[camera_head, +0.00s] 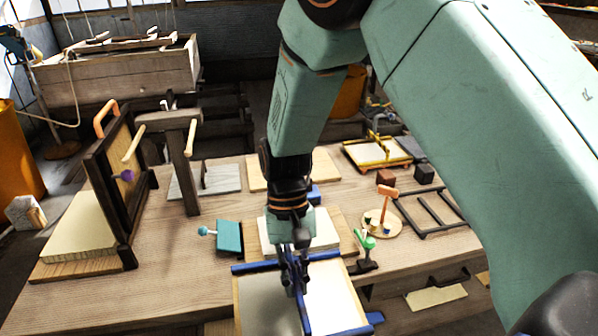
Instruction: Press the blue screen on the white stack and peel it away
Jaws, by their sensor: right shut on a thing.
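The blue screen (322,256) is a blue-barred frame at the bottom centre, at the table's front edge, cut off by the picture's lower edge. Its panel looks grey on the left and white on the right. My right gripper (295,280) points down and is shut on the blue screen near its far bar. A white stack (325,237) of flat slabs lies just behind the screen on a wooden board, partly hidden by my gripper. I cannot tell whether the screen touches it. My left gripper is not in view.
A teal block with a handle (229,237) lies left of the white stack. A green-handled tool (366,243) stands close on the right. A dark upright frame (112,190) and a wooden post (180,165) stand on the left. A dark rack (432,212) lies on the right.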

